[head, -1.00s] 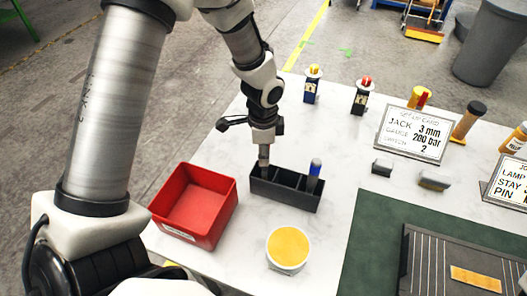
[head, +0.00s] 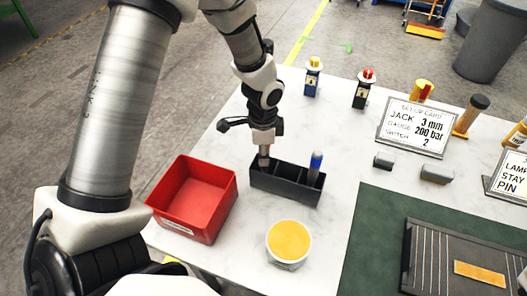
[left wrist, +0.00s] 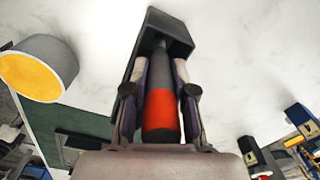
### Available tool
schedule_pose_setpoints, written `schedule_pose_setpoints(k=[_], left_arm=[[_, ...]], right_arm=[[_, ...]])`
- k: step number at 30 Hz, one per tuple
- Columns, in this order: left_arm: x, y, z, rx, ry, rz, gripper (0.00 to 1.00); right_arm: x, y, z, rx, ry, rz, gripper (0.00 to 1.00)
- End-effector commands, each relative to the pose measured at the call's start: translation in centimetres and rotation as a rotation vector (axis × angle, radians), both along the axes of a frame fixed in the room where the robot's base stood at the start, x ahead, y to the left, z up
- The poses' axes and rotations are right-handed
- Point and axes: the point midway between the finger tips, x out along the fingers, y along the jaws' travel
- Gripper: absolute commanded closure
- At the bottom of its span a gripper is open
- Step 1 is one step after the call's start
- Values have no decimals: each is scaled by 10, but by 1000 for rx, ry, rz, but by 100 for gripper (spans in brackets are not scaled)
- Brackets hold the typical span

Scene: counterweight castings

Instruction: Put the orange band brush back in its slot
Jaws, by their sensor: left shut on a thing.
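My left gripper (head: 264,158) is at the left end of the black slotted holder (head: 284,190). It is shut on the orange band brush (left wrist: 160,112), which shows between the fingers in the left wrist view as a dark grey cylinder with a broad orange band. The brush's far end points into the black holder (left wrist: 172,28) in that view; how deep it sits is hidden. In the head view the gripper mostly hides the brush. My right gripper is not in view.
A red bin (head: 192,200) stands left of the holder. A white tub with a yellow top (head: 289,241) is in front of it. A green mat (head: 375,245) lies at right.

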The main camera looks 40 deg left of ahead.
Motion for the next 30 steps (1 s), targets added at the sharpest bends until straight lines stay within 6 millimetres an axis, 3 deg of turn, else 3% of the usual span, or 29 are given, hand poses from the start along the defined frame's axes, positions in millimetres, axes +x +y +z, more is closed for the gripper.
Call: schedule_pose_setpoints(k=[2,3,5,6,17,20,30], left_arm=[[0,0,-3,0,0,0,100],[0,0,-3,0,0,0,72],[0,0,-2,0,0,0,50],[0,0,-2,0,0,0,46],[0,0,3,1,-1,0,46],[1,0,19,1,-4,1,46],[-1,0,101,1,-4,1,46]], right_arm=[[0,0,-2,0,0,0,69],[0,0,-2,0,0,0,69],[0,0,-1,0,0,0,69],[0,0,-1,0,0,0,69],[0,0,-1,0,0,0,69],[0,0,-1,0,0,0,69],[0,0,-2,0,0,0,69]])
